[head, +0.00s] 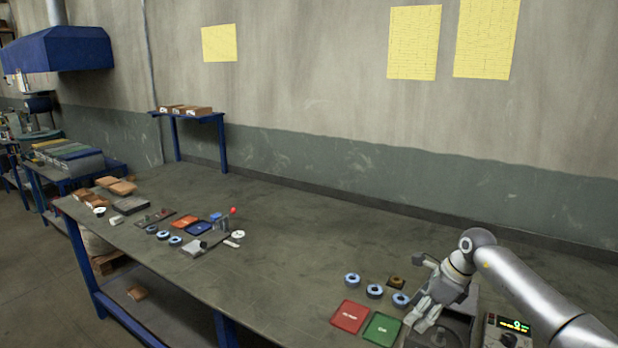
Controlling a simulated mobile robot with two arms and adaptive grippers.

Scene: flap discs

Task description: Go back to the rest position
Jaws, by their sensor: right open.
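My right arm comes in from the right edge, and my right gripper (424,316) is open over the front right of the workbench (285,275). It is close to the right of a green tray (382,329) and above a dark grey box-like device (458,326), which it partly hides. I see nothing held in it. Three blue-rimmed discs (352,280) lie in a slanted row left of and behind the gripper, with a small brown piece (397,282) beside them. A red tray (350,317) lies left of the green one. My left gripper is not in view.
A meter with a lit display (508,332) stands at the front right. Farther left on the bench are more blue-rimmed discs (163,235), an orange tray (185,222), a blue tray (201,228) and a red-knobbed tool (232,212). The bench middle is clear. A wall stands behind.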

